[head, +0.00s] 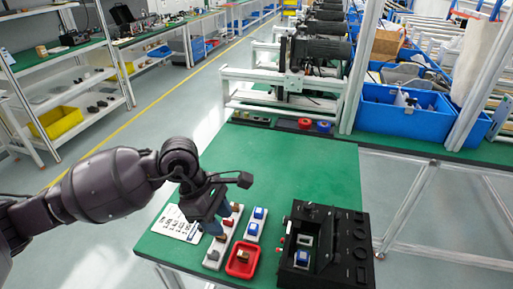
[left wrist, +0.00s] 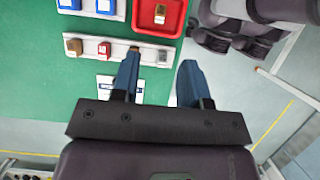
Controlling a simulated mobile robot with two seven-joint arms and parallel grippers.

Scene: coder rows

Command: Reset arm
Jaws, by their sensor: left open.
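My left gripper (head: 211,216) is open and empty above the left side of the green table. Its two blue fingers (left wrist: 160,60) stand apart in the left wrist view. A second white strip holds blue-topped blocks (head: 257,213). A black device (head: 345,255) with a blue-topped block in its socket stands at the table's right. My right gripper is not in view.
A white printed card (head: 178,224) lies left of the strips. The middle and back of the green table (head: 300,165) are clear. Red and blue round parts (head: 323,127) sit at the far edge. Blue bins (head: 405,112) stand beyond at right.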

